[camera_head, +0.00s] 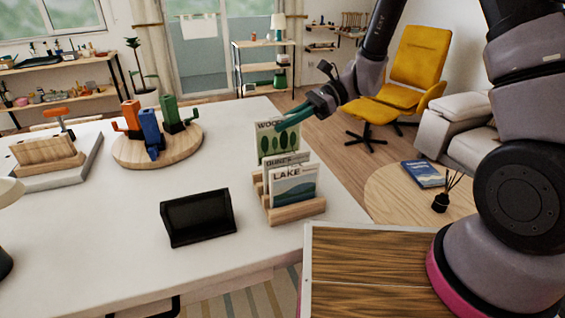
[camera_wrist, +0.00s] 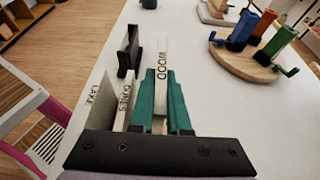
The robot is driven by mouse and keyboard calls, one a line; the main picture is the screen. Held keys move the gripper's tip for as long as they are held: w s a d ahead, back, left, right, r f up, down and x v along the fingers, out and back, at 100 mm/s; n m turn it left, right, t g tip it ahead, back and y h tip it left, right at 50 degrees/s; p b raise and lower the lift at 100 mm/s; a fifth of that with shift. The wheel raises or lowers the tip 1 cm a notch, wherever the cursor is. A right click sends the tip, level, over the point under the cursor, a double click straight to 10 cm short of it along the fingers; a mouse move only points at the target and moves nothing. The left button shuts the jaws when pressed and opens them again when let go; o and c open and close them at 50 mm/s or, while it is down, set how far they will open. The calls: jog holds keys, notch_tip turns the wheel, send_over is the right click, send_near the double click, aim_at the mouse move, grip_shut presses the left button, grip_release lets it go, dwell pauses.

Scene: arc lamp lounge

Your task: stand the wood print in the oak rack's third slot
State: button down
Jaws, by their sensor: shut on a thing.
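The wood print (camera_head: 279,142), a pale card with dark green trees and the word WOOD, is upright, held by my gripper (camera_head: 285,122) at its top edge. My teal fingers are shut on it; the wrist view shows the print (camera_wrist: 162,58) between them. The oak rack (camera_head: 296,213) stands on the white table. The lake print (camera_head: 295,187) is in its front, the dunes print (camera_head: 290,160) just behind. The wood print is behind both and rises clearly higher. Its lower edge is hidden, so I cannot tell whether it is in the slot.
A black tilted stand (camera_head: 197,217) is left of the rack on the white table (camera_head: 100,225). A round wooden board (camera_head: 183,152) with coloured clamp-like pieces and a grey slab (camera_head: 70,172) lie further left. The table between them is clear.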

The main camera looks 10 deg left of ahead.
aim_at(285, 146)
jog(key=shift+f, duration=3.55)
jog(key=shift+f, duration=0.1)
jog(key=c, duration=0.9)
grip_release()
jog(key=shift+w+r, duration=0.1)
jog(key=shift+r, duration=0.1)
jog(key=v, duration=1.2)
jog(key=s+d+r+n+t+h, duration=0.3)
jog(key=s+d+r+t, duration=0.1)
jog(key=d+r, duration=0.3)
jog(key=s+d+r+n+t+h, duration=0.2)
jog(key=d+r, duration=0.4)
jog(key=r, duration=0.4)
jog(key=s+d+r+n+t+h, duration=0.3)
jog(key=s+d+r+t+h, duration=0.2)
jog(key=s+d+r+t, duration=0.1)
jog(key=shift+s+d+r+n+t, duration=0.15)
jog(key=shift+d+r+t, duration=0.1)
jog(key=shift+d+r, duration=0.25)
jog(key=shift+s+d+r+n+t, duration=0.15)
jog(key=shift+s+d+r+t, duration=0.15)
jog(key=shift+r, duration=0.35)
jog(key=shift+w, duration=0.1)
